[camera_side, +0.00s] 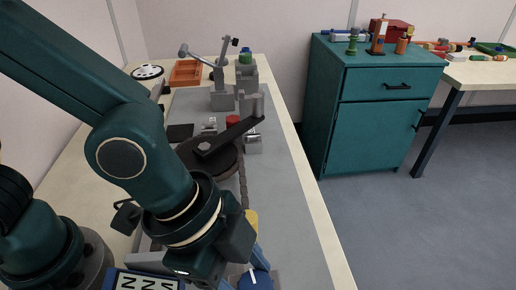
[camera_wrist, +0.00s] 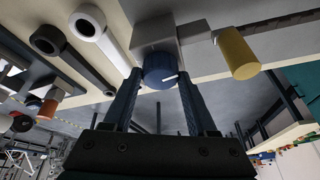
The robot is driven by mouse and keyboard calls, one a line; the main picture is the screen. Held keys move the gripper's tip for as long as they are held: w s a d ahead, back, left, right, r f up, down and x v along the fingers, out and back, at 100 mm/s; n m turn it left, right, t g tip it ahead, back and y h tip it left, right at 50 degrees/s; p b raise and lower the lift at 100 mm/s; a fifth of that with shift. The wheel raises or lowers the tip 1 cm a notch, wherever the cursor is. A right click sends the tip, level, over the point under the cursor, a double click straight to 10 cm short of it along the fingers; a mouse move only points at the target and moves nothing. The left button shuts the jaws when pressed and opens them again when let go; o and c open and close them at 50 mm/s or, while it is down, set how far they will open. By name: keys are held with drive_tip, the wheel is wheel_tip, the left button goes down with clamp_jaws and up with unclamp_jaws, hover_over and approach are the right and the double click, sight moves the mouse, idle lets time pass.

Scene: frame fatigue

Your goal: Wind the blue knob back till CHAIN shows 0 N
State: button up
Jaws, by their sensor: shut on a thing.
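The blue knob (camera_wrist: 158,72) sits on a grey block and carries a white pointer line. It lies between the two fingertips of my gripper (camera_wrist: 161,80) in the wrist view, and the fingers are shut on its sides. In the side view the knob (camera_side: 255,281) shows at the bottom edge, partly cut off, with my gripper (camera_side: 243,270) at it. A readout panel (camera_side: 140,281) at the bottom left shows several N letters, but its figures are cut off, so the CHAIN value cannot be read.
A yellow cylinder (camera_wrist: 237,54) stands beside the knob. A chain (camera_side: 243,186) runs from it to a dark round disc with a crank arm (camera_side: 228,137). Orange tray (camera_side: 186,73) and grey fixtures stand at the back. The grey mat is clear on the right.

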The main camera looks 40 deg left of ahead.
drive_tip(key=shift+n+t, duration=0.3)
drive_tip(key=shift+n, duration=0.7)
drive_tip(key=shift+y, duration=0.3)
drive_tip(key=o, duration=1.4)
drive_tip(key=shift+c, duration=0.2)
drive_tip(key=shift+v, duration=2.6)
